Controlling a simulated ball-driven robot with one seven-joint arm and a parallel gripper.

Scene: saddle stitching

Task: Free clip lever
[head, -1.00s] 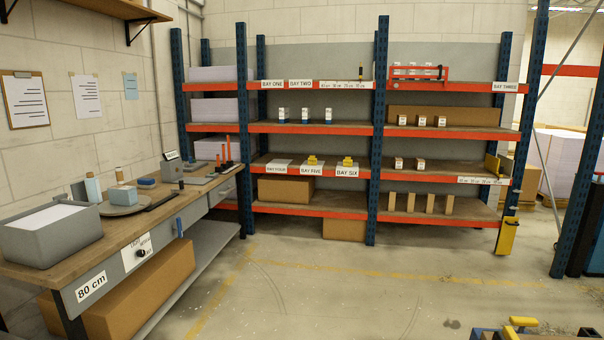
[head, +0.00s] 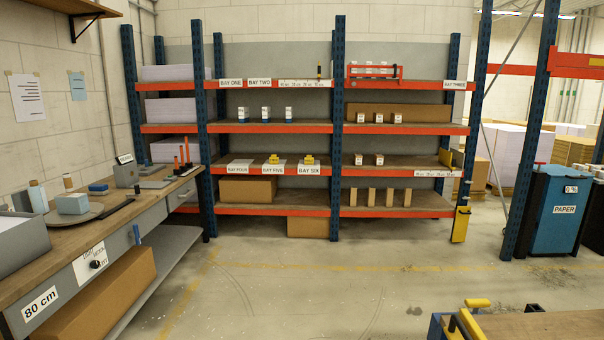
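I cannot tell for sure which thing is the clip lever. A red bar frame (head: 375,72) stands in front of small white boxes on the top shelf, with a small dark and yellow part at its right end. Yellow pieces (head: 273,160) sit in the bay marked BAY FIVE, and another yellow piece (head: 308,160) is at BAY SIX. A yellow-handled fixture (head: 466,318) shows at the near end of a wooden bench at the bottom right, cut off by the picture edge. My gripper is not in view.
A shelving rack (head: 270,128) with orange beams spans the back. A long workbench (head: 100,222) stands on the left with a grey bin (head: 18,243). A blue PAPER bin (head: 560,212) is at the right. The middle concrete floor (head: 290,285) is clear.

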